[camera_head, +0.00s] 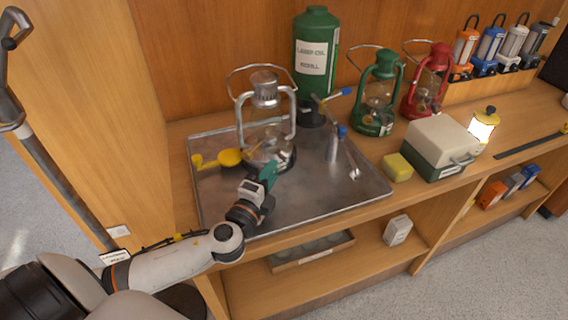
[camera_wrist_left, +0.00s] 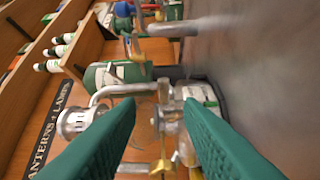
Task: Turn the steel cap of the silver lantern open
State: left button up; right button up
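The silver lantern (camera_head: 265,92) stands upright on a metal tray (camera_head: 352,196), its wire handle raised. It shows sideways in the wrist view, with its vented top (camera_wrist_left: 75,122) at left and its base (camera_wrist_left: 200,94) near the right fingertip. My left gripper (camera_head: 269,173) is at the lantern's near side, low by the base. Its two green fingers (camera_wrist_left: 160,104) are apart, with a gap between them. Small steel and brass fittings show in that gap. I cannot tell which is the steel cap or whether a finger touches it. My right gripper is in neither view.
A yellow funnel-like piece (camera_head: 228,158) lies left of the lantern. A green oil canister (camera_head: 316,50) with a blue-handled tap stands behind. Green (camera_head: 379,95) and red (camera_head: 428,85) lanterns, a yellow block (camera_head: 398,167) and a box (camera_head: 440,142) stand right. The tray's front right is clear.

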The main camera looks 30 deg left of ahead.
aim_at(284, 160)
pick_arm(q)
jog(key=shift+s+d+f+h, duration=0.2)
jog(key=shift+d+h, duration=0.1)
jog(key=shift+h, duration=0.1)
jog(key=shift+w+r, duration=0.1)
jog(key=shift+w, duration=0.3)
jog(key=w+p, duration=0.1)
jog(key=w, duration=0.4)
jog(key=shift+w+a+p, duration=0.15)
jog(key=shift+p, duration=0.25)
jog(key=shift+w, duration=0.7)
grip_shut()
